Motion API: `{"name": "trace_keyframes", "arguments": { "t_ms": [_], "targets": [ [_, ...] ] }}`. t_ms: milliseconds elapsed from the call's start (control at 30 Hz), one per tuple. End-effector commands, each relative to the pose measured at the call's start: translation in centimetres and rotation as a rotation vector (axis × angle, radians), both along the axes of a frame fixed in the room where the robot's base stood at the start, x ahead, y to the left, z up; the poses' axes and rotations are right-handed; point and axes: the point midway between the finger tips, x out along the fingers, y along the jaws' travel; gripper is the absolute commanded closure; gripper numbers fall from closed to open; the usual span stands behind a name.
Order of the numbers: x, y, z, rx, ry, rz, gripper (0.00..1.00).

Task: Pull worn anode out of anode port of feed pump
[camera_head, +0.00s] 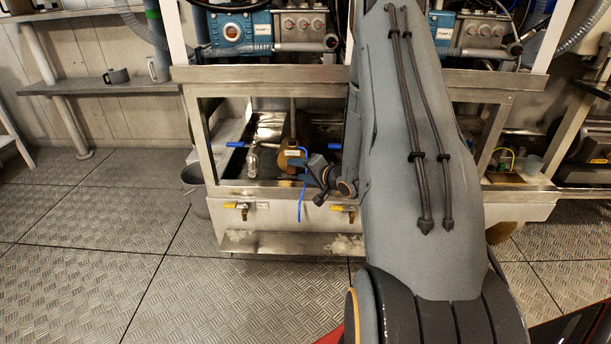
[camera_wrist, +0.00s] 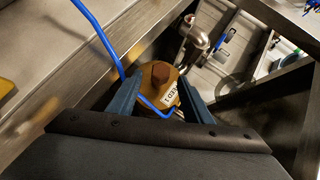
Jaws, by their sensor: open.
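The feed pump is a brass-coloured body (camera_head: 291,160) with a small label, low in the steel-framed bay in the head view. It also shows in the wrist view (camera_wrist: 148,105), where its label is partly legible. A brown hex-headed piece (camera_wrist: 160,73), seemingly the worn anode, sits on top of the pump in the wrist view; the port beneath it is hidden. My gripper (camera_wrist: 160,83) is open, with one blue finger on each side of this piece. I cannot tell whether either finger touches it. In the head view my gripper's end shows just right of the pump.
A blue line (camera_wrist: 100,32) curves past my left finger and runs in front of the pump. A metal pipe elbow (camera_wrist: 198,38) stands just beyond. Steel frame bars (camera_head: 350,77) bound the bay above and below. A grey bucket (camera_head: 195,180) stands left; the floor in front is clear.

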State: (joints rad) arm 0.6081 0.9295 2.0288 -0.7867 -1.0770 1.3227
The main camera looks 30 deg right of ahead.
Motion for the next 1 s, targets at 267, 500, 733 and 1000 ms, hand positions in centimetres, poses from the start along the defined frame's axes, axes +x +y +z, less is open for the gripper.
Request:
{"name": "trace_keyframes", "arguments": {
  "t_ms": [267,500,733,1000],
  "targets": [
    [2.1,0.2,-0.9,-0.001,0.000,-0.001,0.55],
    [2.3,0.2,-0.9,-0.001,0.000,-0.001,0.55],
    [2.2,0.2,-0.9,-0.001,0.000,-0.001,0.85],
    [2.2,0.2,-0.9,-0.001,0.000,-0.001,1.00]
  ]
}}
